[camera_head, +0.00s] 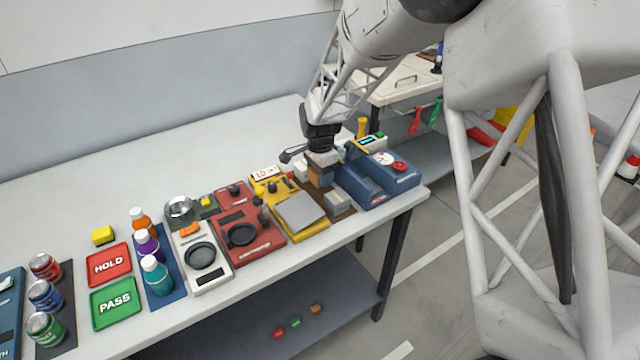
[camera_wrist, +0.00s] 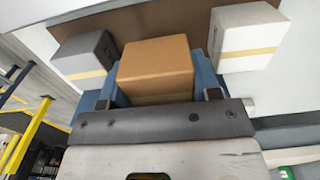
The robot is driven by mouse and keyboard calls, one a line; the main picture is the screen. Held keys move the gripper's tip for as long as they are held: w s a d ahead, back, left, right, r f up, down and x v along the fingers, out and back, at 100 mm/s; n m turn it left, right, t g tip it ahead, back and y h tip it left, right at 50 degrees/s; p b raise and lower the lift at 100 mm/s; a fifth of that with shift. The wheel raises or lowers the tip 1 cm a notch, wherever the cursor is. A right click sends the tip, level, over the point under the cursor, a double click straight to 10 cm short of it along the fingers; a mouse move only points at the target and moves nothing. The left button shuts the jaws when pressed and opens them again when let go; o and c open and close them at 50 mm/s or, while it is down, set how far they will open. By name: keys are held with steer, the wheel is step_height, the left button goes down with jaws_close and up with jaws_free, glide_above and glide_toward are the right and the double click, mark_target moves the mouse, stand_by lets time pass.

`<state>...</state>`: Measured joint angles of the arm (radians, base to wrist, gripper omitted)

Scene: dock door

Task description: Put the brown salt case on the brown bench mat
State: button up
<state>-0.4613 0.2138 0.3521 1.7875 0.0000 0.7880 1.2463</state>
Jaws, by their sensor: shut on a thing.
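The brown salt case (camera_wrist: 156,66) is a plain box between the blue fingers of my gripper (camera_wrist: 156,92) in the wrist view. My gripper (camera_head: 321,170) is shut on it, pointing down, and the case also shows in the head view (camera_head: 327,177). The brown bench mat (camera_head: 346,212) lies under and around it, mostly hidden by boxes and gripper. A strip of the mat shows behind the case in the wrist view (camera_wrist: 150,22). I cannot tell whether the case touches the mat.
A grey box (camera_head: 337,202) and a white box (camera_head: 300,168) stand on either side of the case. A blue device (camera_head: 376,184) is close on the right, a yellow scale (camera_head: 290,206) close on the left. The back of the bench (camera_head: 150,178) is clear.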

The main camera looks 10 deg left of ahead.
mark_target(320, 191)
steer(key=shift+f, duration=1.9)
steer(key=shift+f, duration=0.1)
steer(key=o, duration=1)
step_height(320, 191, up, 12)
steer(key=shift+r, duration=0.1)
